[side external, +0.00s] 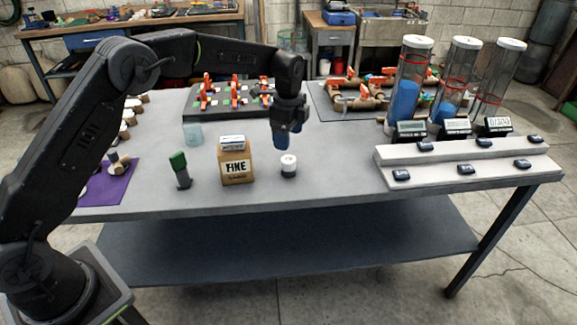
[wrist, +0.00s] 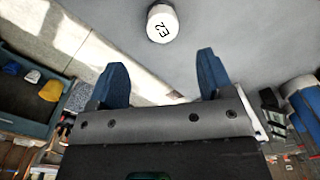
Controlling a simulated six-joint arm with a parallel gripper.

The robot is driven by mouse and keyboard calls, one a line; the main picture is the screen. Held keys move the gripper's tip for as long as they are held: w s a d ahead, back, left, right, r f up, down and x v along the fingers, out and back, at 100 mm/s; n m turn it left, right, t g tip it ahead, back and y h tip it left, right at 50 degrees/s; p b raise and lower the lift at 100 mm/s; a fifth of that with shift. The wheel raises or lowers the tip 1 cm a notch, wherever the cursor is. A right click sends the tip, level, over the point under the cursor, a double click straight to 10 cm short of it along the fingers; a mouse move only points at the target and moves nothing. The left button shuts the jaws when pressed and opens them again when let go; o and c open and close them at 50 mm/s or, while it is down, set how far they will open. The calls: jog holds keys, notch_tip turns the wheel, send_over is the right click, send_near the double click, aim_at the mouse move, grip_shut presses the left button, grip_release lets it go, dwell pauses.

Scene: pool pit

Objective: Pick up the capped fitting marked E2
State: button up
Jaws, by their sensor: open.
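The capped fitting marked E2 (wrist: 162,24) shows its round white top with black "E2" lettering at the top middle of the wrist view. In the side view a small fitting with a white cap and dark base (side external: 288,166) stands upright on the grey table, matching it. My gripper (side external: 282,140) is above it, pointing down, with clear space between the fingers and the cap. In the wrist view the two blue fingers (wrist: 160,75) are spread apart with nothing between them, and the fitting lies beyond their tips.
A brown bag marked FINE (side external: 236,168) stands just left of the fitting, with a green-topped tool (side external: 180,170) further left. A white stepped stand (side external: 465,165) with small dark blocks and clear tubes (side external: 408,85) are at right. Table around the fitting's front and right is bare.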

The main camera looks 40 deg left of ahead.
aim_at(289, 159)
notch_tip(289, 159, down, 11)
jog(key=shift+w+r, duration=0.1)
jog(key=shift+r, duration=0.05)
jog(key=c, duration=1)
